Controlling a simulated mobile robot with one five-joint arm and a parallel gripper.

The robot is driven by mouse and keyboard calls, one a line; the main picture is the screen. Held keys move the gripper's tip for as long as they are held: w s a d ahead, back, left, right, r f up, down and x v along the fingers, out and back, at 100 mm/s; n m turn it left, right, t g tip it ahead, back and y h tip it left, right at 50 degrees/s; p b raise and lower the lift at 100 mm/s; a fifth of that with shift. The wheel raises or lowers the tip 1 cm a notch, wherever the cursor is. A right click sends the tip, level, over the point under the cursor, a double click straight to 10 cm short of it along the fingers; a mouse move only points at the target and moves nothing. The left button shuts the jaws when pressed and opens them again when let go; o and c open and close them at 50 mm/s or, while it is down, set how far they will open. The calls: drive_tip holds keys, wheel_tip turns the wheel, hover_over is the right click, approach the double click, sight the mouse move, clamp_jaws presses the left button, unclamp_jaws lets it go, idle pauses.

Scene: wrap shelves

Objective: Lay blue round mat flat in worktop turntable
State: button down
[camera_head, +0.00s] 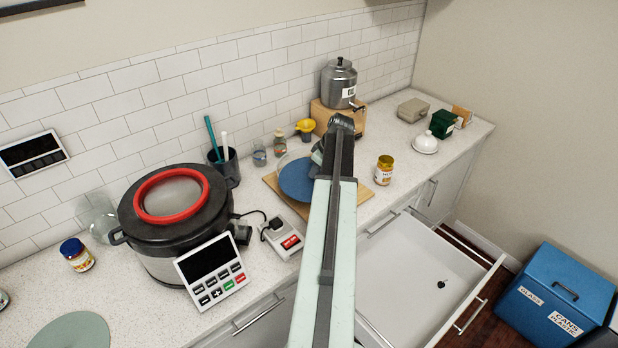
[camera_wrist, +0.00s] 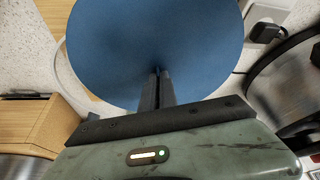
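The blue round mat (camera_head: 298,180) is over a wooden board on the worktop, partly hidden by my arm in the head view. It fills the upper middle of the wrist view (camera_wrist: 150,35). My gripper (camera_wrist: 157,76) has its fingers close together at the mat's near edge, and the mat dimples and darkens at the tips. It looks shut on that edge. A clear curved rim (camera_wrist: 63,78), seemingly the turntable, shows beside the mat in the wrist view. Most of it is hidden, and I cannot tell whether the mat touches it.
The wooden board (camera_head: 272,183) lies beneath. A metal dispenser (camera_head: 338,85) stands behind, and a yellow-lidded jar (camera_head: 384,170) to the right. An open drawer (camera_head: 420,275) juts out below.

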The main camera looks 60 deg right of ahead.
drive_tip(key=w+d, duration=0.1)
drive_tip(key=d, duration=0.1)
drive_tip(key=w+d+r+p, duration=0.1)
drive_tip(key=w+d, duration=0.1)
drive_tip(key=d, duration=0.1)
drive_tip(key=w+d+r, duration=0.1)
drive_tip(key=w+d, duration=0.1)
drive_tip(key=d, duration=0.1)
drive_tip(key=shift+w+r+p, duration=0.15)
drive_tip(key=shift+w+p, duration=0.1)
drive_tip(key=shift+p, duration=0.05)
wheel_tip(320, 180, down, 11)
drive_tip(key=b, duration=1)
drive_tip(key=shift+a+r+b, duration=0.1)
drive_tip(key=shift+r+b, duration=0.1)
drive_tip(key=shift+b, duration=0.1)
drive_tip(key=shift+r, duration=0.25)
drive_tip(key=shift+f, duration=0.2)
drive_tip(key=c, duration=1.6)
unclamp_jaws()
drive_tip(key=shift+c, duration=0.2)
drive_tip(key=shift+r, duration=0.1)
